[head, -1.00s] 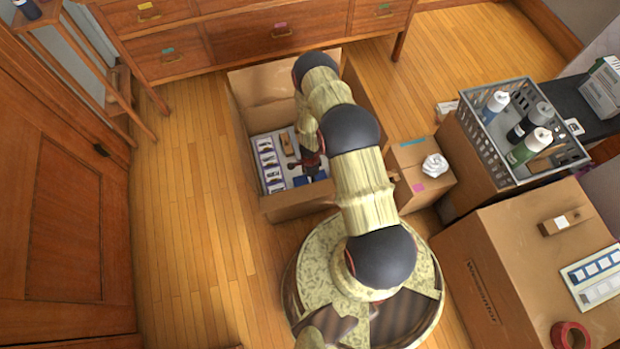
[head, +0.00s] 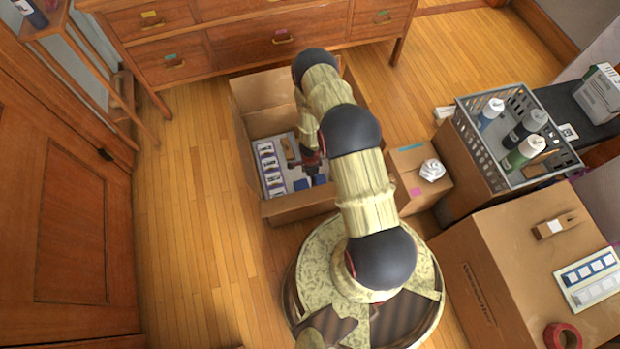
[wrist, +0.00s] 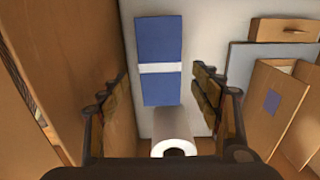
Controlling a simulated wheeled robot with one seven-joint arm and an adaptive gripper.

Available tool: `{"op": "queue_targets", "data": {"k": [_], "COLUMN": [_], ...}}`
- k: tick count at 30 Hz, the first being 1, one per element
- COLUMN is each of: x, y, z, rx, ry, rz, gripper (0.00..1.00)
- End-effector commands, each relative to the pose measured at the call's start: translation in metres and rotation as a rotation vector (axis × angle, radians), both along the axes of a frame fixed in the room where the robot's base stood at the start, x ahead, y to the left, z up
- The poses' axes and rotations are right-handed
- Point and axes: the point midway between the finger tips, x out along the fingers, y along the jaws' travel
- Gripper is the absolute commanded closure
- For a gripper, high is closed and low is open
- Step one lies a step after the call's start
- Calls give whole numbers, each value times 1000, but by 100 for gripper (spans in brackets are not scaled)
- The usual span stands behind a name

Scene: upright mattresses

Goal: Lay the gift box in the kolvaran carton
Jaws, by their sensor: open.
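A blue box with a white band, which fits the gift box (wrist: 161,87), lies on a pale surface in the wrist view, ahead of my fingers. In the head view, blue patches that look like the same box (head: 300,185) show on the floor of an open brown carton (head: 285,208). No name is legible on this carton, so I cannot tell if it is the kolvaran one. My gripper (head: 308,162) is down inside it; in the wrist view its fingers (wrist: 165,100) are spread apart with nothing between the tips. My arm hides the carton's right part.
A pale roll (wrist: 174,133) stands close below the blue box in the wrist view. A picture sheet (head: 270,168) lies at the carton's left. A dresser (head: 240,35) stands behind. A small carton (head: 415,180) and a grey crate (head: 490,160) of bottles stand right. Floor at left is clear.

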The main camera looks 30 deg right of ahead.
Motion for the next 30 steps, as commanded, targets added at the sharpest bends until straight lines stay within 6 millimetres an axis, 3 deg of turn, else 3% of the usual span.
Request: {"op": "queue_targets", "data": {"k": [30], "x": [0], "y": [0], "z": [76], "rx": [0], "ry": [0], "rz": [0], "gripper": [36]}}
